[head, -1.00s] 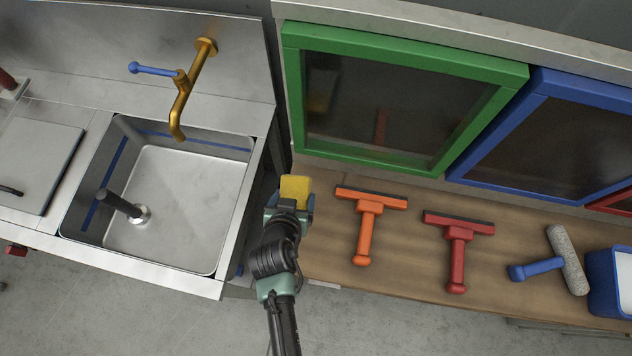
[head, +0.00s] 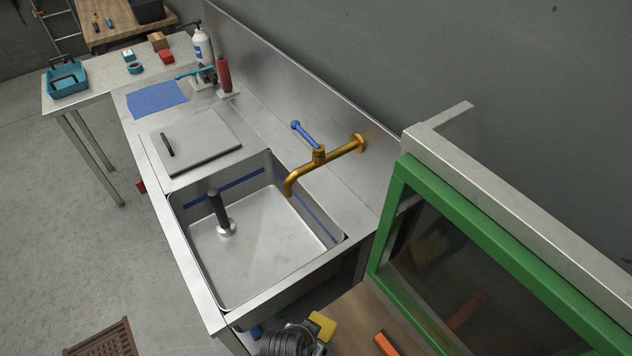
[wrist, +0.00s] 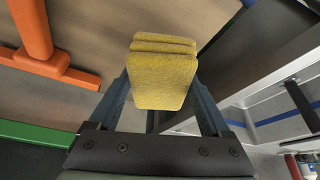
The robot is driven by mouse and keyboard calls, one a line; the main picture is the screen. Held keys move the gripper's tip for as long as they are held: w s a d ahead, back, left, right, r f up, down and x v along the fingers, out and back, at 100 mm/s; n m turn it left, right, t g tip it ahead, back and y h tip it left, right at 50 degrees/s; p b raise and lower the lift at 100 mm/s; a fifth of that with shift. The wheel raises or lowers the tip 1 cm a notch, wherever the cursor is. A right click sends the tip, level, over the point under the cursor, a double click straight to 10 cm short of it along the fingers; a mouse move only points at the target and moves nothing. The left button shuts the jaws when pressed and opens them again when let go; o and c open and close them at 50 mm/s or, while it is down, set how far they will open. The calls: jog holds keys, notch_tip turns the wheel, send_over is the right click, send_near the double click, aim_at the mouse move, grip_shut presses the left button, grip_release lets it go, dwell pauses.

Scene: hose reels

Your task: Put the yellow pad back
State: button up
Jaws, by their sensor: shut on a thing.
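My gripper (wrist: 160,95) is shut on the yellow pad (wrist: 160,72), which sits between the two fingers in the wrist view. In the head view the yellow pad (head: 322,325) shows at the bottom edge, just right of the sink's near corner and above the wooden bench. Most of my gripper is cut off or hidden there. A blue mat (head: 158,98) lies flat on the steel counter at the far left, beyond the grey lid, and is bare.
The sink (head: 265,245) holds an upright dark-handled plug. A brass tap (head: 325,165) reaches over it. A grey lid (head: 205,150) lies beyond. A red bottle (head: 223,78) and a white bottle (head: 203,48) stand behind the mat. A green-framed window (head: 480,300) stands at right.

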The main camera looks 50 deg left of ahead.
jog(key=shift+w+f, duration=0.1)
jog(key=shift+f, duration=2.15)
jog(key=shift+d, duration=0.1)
jog(key=shift+f, duration=0.25)
jog(key=o, duration=1.2)
jog(key=shift+r, duration=0.1)
jog(key=shift+c, duration=0.2)
jog(key=v, duration=1.2)
jog(key=shift+r+p, duration=0.2)
jog(key=shift+p, duration=0.1)
